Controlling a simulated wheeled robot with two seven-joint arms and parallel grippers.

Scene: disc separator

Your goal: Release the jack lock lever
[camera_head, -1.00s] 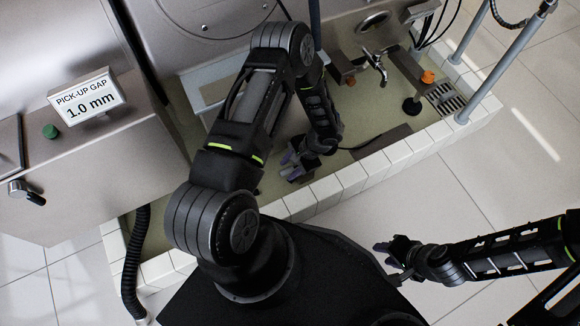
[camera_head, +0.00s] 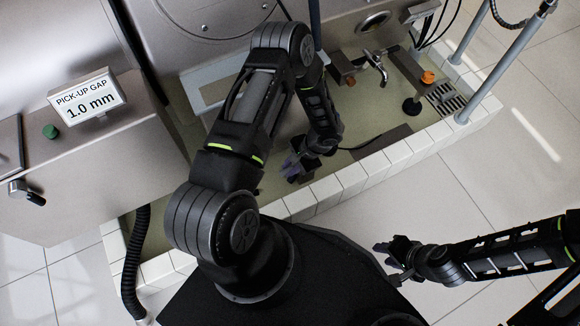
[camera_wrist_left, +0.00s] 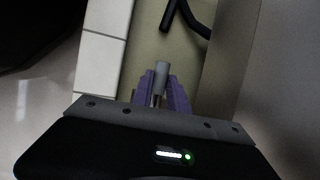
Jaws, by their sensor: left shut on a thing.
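My left gripper (camera_head: 291,168) is low inside the tiled basin, below its forearm, close to the tiled rim in the head view. In the left wrist view its two purple fingers (camera_wrist_left: 163,95) are shut on a short grey rod (camera_wrist_left: 162,70), which stands up between them and looks like the jack lock lever. The rod's lower end is hidden by the gripper. In the head view the arm and hand hide the rod. My right gripper (camera_head: 386,262) is open and empty above the floor at the lower right.
A white tiled rim (camera_head: 345,182) borders the basin. A metal tap (camera_head: 377,66), an orange knob (camera_head: 428,77) and a drain grate (camera_head: 445,97) lie to the right. A cabinet on the left carries a sign (camera_head: 88,98) reading "PICK-UP GAP 1.0 mm". A black bent bar (camera_wrist_left: 183,15) lies ahead of the left gripper.

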